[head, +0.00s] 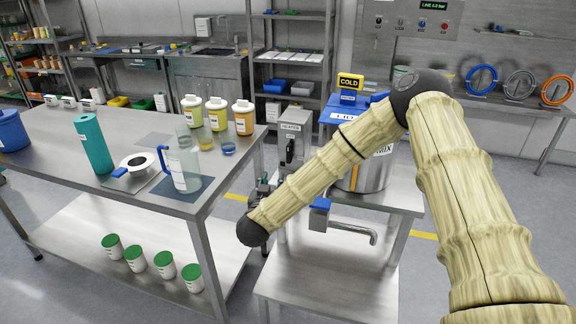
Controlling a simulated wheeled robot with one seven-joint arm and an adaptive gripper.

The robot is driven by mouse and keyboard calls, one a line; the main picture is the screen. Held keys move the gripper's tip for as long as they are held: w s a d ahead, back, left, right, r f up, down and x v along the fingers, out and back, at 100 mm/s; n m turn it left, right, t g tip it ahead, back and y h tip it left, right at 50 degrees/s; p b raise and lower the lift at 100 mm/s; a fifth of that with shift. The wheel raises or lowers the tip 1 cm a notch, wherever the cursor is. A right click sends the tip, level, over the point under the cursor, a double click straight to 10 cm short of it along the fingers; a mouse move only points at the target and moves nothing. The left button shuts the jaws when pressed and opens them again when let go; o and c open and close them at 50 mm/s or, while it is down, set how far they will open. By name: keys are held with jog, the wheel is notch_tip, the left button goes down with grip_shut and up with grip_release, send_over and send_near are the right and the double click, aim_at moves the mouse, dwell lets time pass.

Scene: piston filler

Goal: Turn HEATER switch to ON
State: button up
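The HEATER box (296,131) is a grey unit with a white label, standing at the left side of the mixing vessel. A dark switch (290,151) shows on its front face; its position is too small to read. My arm reaches in from the right and bends at a dark wrist joint. My gripper (264,184) is dark and small in view, just below and left of the heater box, partly hidden by my forearm. I cannot tell whether its fingers are open or shut, or whether it touches the box.
The steel vessel (366,178) with a blue lid stands on a steel stand (330,275), partly behind my arm. A spout (345,225) sticks out in front. At left, a steel table (60,150) carries a jug (183,168), a teal cylinder (92,143) and several bottles.

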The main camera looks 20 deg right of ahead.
jog(key=m+h, duration=0.2)
send_near(288, 151)
jog(key=x, duration=0.9)
jog(key=shift+w+d+p, duration=0.2)
jog(key=shift+w+p, duration=0.1)
grip_shut()
